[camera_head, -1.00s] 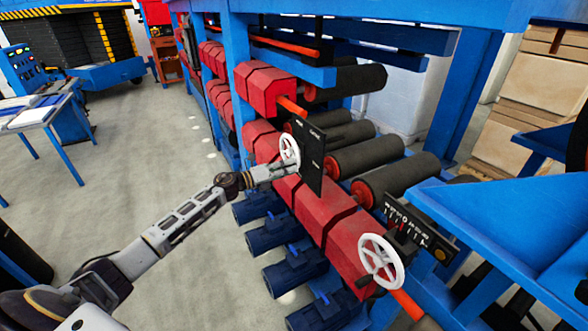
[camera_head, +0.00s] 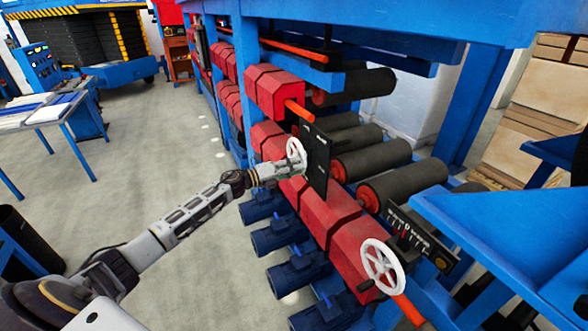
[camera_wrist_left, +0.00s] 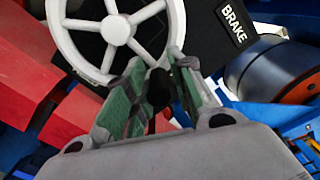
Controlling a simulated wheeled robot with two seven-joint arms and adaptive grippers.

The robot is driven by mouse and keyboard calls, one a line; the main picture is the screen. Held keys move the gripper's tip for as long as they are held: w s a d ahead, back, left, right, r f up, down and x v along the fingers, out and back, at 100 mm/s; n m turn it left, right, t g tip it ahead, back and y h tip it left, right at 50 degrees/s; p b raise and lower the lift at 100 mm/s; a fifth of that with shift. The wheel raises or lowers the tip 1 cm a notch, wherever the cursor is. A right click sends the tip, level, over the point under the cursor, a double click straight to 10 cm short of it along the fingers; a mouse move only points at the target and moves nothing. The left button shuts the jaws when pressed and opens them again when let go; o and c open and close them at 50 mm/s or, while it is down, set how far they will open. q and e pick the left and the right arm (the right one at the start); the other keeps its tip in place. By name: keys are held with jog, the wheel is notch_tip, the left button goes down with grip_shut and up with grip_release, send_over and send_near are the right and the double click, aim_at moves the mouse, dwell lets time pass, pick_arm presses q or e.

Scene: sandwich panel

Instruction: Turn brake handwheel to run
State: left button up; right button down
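The white spoked brake handwheel (camera_head: 297,152) stands in front of a black plate (camera_head: 316,160) on the red machine housing. In the left wrist view the handwheel (camera_wrist_left: 117,30) fills the upper left, and the plate beside it reads BRAKE (camera_wrist_left: 232,20). My left gripper (camera_head: 284,170) is at the wheel's lower side. In the left wrist view its green-padded fingers (camera_wrist_left: 155,75) are apart at the wheel's lower right rim. A dark, knob-like piece shows between them, with gaps visible beside it. Whether the pads touch the rim cannot be told. My right gripper is not in view.
A second white handwheel (camera_head: 383,266) is nearer, beside a black scale panel (camera_head: 415,238). Dark rollers (camera_head: 372,158) lie behind the plate. Blue motors (camera_head: 272,236) line the machine's lower side. The grey floor (camera_head: 180,160) to the left is open.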

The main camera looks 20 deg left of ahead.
pick_arm(q)
jog(key=shift+o, duration=1.1)
jog(key=shift+f, duration=0.1)
jog(key=shift+s+a+f, duration=0.1)
jog(key=shift+s, duration=0.05)
jog(key=shift+v, duration=5.85)
